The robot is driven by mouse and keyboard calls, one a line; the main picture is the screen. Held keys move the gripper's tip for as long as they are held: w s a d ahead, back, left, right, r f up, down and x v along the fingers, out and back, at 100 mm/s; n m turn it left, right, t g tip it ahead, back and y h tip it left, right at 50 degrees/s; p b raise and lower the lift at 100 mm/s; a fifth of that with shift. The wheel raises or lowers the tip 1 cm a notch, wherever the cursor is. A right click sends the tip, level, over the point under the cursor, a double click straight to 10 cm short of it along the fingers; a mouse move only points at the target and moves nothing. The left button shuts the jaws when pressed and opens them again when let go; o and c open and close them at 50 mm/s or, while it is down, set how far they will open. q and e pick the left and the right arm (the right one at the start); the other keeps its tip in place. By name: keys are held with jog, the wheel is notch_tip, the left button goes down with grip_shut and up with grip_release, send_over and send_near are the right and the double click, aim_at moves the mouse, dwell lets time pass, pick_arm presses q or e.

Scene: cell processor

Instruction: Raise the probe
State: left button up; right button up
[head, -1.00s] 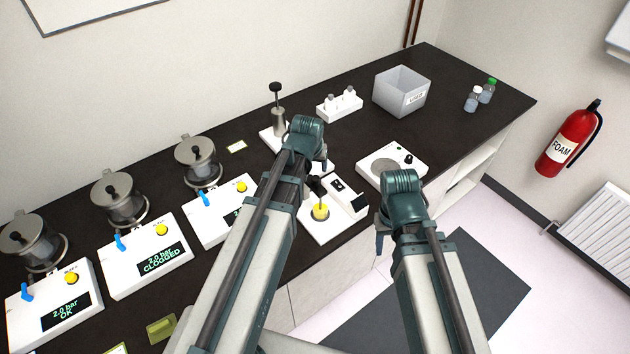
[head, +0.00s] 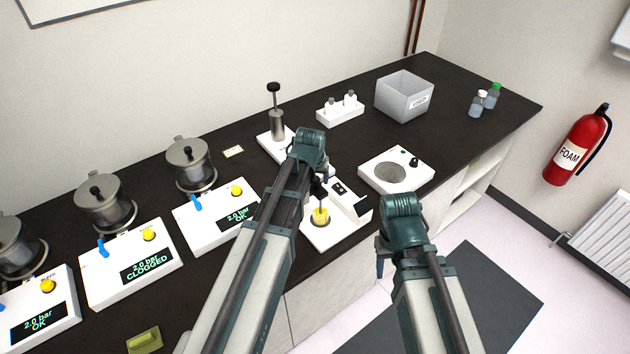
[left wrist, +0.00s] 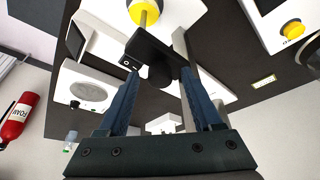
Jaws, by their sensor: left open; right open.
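The probe's black holder (head: 318,188) stands above a yellow cup (head: 320,217) on a white instrument with a small dark screen. In the left wrist view the black holder (left wrist: 150,48) has a thin rod running to the yellow cup (left wrist: 146,12), and a grey post is beside it. My left gripper (left wrist: 160,82) is open, its blue fingers either side of the holder's rounded end; contact cannot be told. In the head view my left arm partly hides the instrument. My right gripper (head: 381,266) is open and empty, in front of the bench edge.
Pressure units stand along the bench at left; one (head: 130,262) reads CLOGGED. A plunger stand (head: 277,122) is behind my left arm. A white round-plate device (head: 396,172), a grey bin (head: 404,97) and small bottles (head: 478,104) are at right.

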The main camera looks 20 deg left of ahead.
pick_arm(q)
grip_shut()
dwell(1.4)
